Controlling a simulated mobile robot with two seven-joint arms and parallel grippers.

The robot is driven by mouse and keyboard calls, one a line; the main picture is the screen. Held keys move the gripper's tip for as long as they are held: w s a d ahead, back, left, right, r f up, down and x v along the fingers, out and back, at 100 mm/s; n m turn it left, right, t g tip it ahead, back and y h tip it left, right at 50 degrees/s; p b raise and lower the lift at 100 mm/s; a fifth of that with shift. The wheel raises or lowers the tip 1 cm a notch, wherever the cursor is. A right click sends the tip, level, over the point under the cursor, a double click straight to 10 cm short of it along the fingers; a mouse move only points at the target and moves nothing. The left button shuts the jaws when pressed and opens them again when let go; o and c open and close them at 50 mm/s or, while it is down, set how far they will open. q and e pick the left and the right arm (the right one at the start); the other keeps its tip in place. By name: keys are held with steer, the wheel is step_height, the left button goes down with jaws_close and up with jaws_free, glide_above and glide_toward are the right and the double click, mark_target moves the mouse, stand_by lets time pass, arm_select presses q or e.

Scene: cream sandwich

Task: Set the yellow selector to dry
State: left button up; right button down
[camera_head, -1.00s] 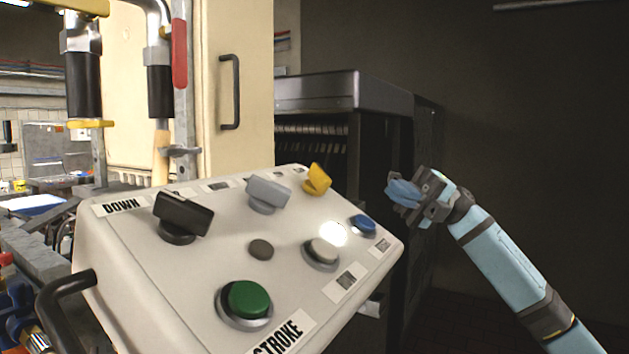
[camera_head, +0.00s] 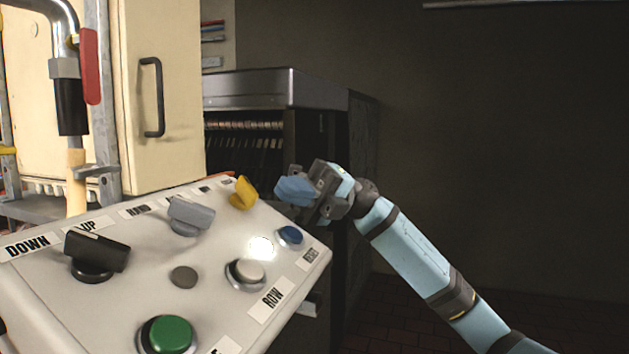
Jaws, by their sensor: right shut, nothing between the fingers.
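The yellow selector (camera_head: 243,193) is a small knob at the far right corner of the sloped white control panel (camera_head: 215,275). It is tilted, with its upper end leaning right. Its labels are too small to read from here. My right gripper (camera_head: 292,191), with blue fingertips, is shut and empty. It hovers just right of the yellow selector, above the panel's right edge, with a gap between them. My left gripper is out of view.
On the panel are a black selector (camera_head: 97,252), a grey selector (camera_head: 190,215), a green button (camera_head: 167,335), a white button (camera_head: 246,273) and a blue button (camera_head: 290,236). A dark metal cabinet (camera_head: 280,90) stands behind. Space at the right is free.

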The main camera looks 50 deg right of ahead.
mark_target(263, 206)
steer(key=p+x, duration=0.1)
steer(key=x, duration=0.3)
steer(key=shift+a+r+p, duration=0.1)
steer(key=shift+r+p, duration=0.1)
steer(key=shift+p, duration=0.1)
steer(key=shift+a, duration=0.5)
